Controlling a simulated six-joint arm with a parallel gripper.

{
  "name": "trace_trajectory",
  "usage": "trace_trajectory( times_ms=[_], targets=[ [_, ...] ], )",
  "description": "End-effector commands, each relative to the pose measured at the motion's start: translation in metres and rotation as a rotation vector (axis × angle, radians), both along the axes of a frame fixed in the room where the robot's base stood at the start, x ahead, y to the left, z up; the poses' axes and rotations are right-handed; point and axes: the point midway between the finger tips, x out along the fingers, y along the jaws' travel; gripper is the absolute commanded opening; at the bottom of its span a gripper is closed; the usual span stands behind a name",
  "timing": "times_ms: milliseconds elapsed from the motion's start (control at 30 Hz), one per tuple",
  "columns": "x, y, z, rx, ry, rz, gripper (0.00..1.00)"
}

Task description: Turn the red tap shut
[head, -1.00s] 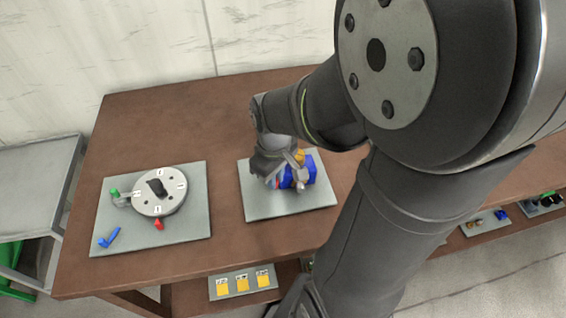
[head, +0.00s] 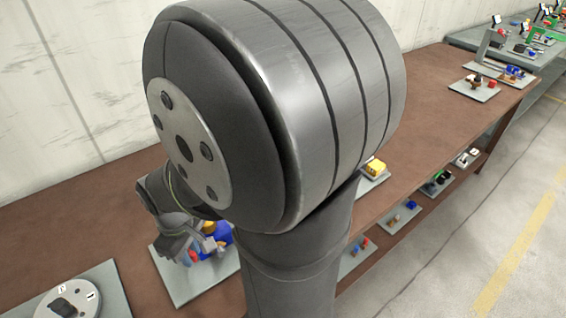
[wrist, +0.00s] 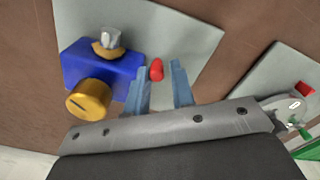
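A blue block (wrist: 95,70) with a yellow round knob (wrist: 90,98) and a grey-topped fitting (wrist: 110,38) sits on a light grey plate (wrist: 205,45) in the wrist view. A small red rounded piece (wrist: 156,71), seemingly the red tap, shows right of the block, at the tips of my gripper's two blue-grey fingers (wrist: 162,82). The left finger is close beside the red piece; whether they touch I cannot tell. A gap shows between it and the right finger, so my gripper looks open. In the head view my arm partly covers the blue block (head: 220,236).
A second plate (wrist: 258,85) with a grey disc (wrist: 292,108), a red piece (wrist: 304,89) and a green piece (wrist: 304,130) lies to the right in the wrist view. The disc (head: 65,303) also shows in the head view. More plates with parts line the brown table (head: 425,125) and lower shelf.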

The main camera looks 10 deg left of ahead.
Motion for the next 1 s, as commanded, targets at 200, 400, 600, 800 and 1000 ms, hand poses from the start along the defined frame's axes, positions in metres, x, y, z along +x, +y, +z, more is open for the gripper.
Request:
trace_trajectory(
  times_ms=[200,400,600,800,1000],
  targets=[
    [-0.002,0.009,0.001,0.005,-0.006,-0.178,0.36],
    [-0.005,0.017,0.001,0.004,-0.005,-0.357,0.36],
    [-0.007,0.025,0.001,0.004,-0.003,-0.541,0.36],
    [-0.007,0.033,0.000,0.003,-0.002,-0.728,0.36],
    [-0.005,0.041,0.000,0.002,-0.001,-0.919,0.36]
  ],
)
